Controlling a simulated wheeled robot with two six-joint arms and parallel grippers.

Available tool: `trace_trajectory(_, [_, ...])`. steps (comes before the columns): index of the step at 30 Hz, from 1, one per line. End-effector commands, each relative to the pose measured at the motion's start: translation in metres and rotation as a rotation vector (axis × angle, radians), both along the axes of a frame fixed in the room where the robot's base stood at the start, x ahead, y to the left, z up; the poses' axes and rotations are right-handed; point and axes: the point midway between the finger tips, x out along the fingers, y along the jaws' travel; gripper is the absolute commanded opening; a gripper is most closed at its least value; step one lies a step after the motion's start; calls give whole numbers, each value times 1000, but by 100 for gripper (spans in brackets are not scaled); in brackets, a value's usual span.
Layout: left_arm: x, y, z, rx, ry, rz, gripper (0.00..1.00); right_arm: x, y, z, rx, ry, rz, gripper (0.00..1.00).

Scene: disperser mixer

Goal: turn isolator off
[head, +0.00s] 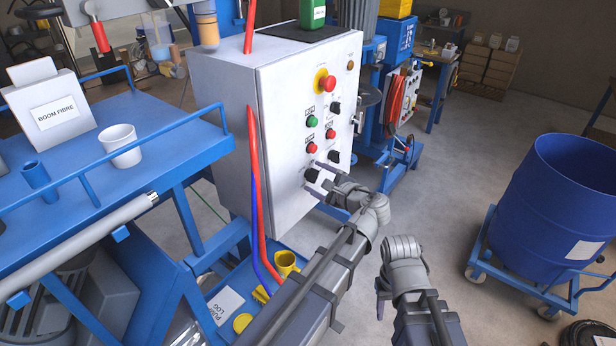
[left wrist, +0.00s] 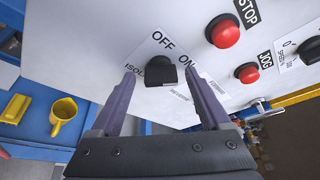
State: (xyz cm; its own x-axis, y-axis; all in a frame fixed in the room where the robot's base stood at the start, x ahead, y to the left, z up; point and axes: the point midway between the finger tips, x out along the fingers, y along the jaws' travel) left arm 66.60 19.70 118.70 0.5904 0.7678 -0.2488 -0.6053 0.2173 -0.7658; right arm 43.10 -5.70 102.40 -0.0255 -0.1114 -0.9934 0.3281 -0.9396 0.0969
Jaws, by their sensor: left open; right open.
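The isolator switch (left wrist: 160,72) is a black knob on the white control panel (left wrist: 100,30), with OFF printed above it and ON to its upper right in the left wrist view. I cannot tell exactly which mark the knob points to. My left gripper (left wrist: 158,78) is open, its two purple-grey fingers on either side of the knob in that view. Contact is not visible. In the head view the left gripper (head: 320,179) is at the cabinet's lower front and partly covers the knob. My right gripper (head: 382,298) is open and empty, low and away from the panel.
Above the isolator are a red emergency button (head: 327,83), a green button (head: 312,121), red buttons and other black knobs. A blue bench (head: 160,160) with a white cup (head: 120,146) stands left. A blue drum (head: 555,205) stands right, with open floor between.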

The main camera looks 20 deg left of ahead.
Motion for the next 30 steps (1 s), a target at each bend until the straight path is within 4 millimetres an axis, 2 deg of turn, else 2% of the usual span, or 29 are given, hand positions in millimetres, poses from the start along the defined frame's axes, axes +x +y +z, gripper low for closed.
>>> trace_trajectory(7, [0, 0, 0, -1, 0, -1, 80, 0, 0, 0, 0, 0, 0, 50])
trace_trajectory(27, [0, 0, 0, 0, 0, 0, 5, 0, 0, 0, 0, 0, 0, 50])
trace_trajectory(30, [0, 0, 0, 0, 0, 0, 0, 0, 0, 0, 0, 0, 0, 50])
